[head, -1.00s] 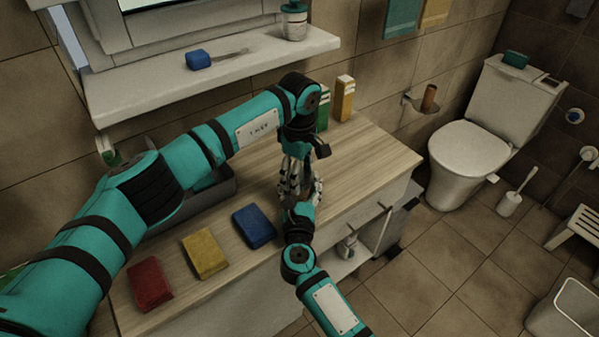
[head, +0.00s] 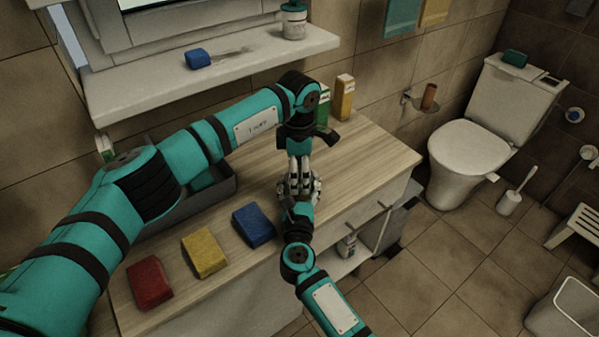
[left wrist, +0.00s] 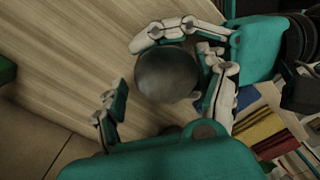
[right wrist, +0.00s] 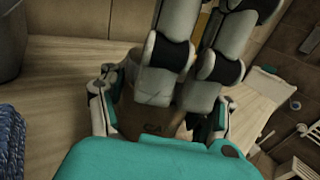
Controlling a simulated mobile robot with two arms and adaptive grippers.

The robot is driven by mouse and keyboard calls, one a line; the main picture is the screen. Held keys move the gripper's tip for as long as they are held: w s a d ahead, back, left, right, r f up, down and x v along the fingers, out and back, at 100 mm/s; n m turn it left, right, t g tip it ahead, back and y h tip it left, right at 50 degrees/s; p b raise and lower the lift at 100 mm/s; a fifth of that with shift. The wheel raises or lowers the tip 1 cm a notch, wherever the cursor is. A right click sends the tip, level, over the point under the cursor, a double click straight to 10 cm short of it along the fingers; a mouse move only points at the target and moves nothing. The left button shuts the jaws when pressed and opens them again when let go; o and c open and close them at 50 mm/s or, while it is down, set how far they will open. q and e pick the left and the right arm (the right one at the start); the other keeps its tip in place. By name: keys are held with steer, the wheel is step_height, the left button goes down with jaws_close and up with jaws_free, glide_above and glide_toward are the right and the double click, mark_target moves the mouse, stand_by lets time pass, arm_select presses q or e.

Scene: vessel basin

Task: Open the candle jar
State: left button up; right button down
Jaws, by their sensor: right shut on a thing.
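The candle jar (right wrist: 150,122) is brownish with dark lettering, and fingers hide much of it in the right wrist view. Its round dark grey lid (left wrist: 167,75) shows from above in the left wrist view. My right gripper (head: 299,196) is shut around the jar's body over the counter's front part. My left gripper (head: 299,174) points down from above, with its fingers on either side of the lid. A gap shows between its left finger and the lid, so it looks open. In the head view both hands hide the jar.
Green (head: 323,108) and yellow (head: 344,98) cartons stand at the back. The counter's right part is clear.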

arm_select(q)
steer(key=shift+o, duration=1.2)
steer(key=shift+s, duration=0.1)
step_height(320, 180, up, 4)
steer(key=shift+f, duration=0.15)
steer(key=shift+r, duration=0.5)
steer(key=shift+c, duration=0.3)
step_height(320, 180, up, 2)
steer(key=m, duration=0.4)
steer(key=shift+s, duration=0.1)
steer(key=shift+s+r+m, duration=0.1)
steer(key=shift+r+m, duration=0.4)
steer(key=shift+m, duration=0.6)
steer(key=shift+f, duration=0.1)
steer(key=shift+m, duration=0.3)
step_height(320, 180, down, 8)
steer(key=shift+r, duration=0.25)
steer(key=shift+c, duration=0.2)
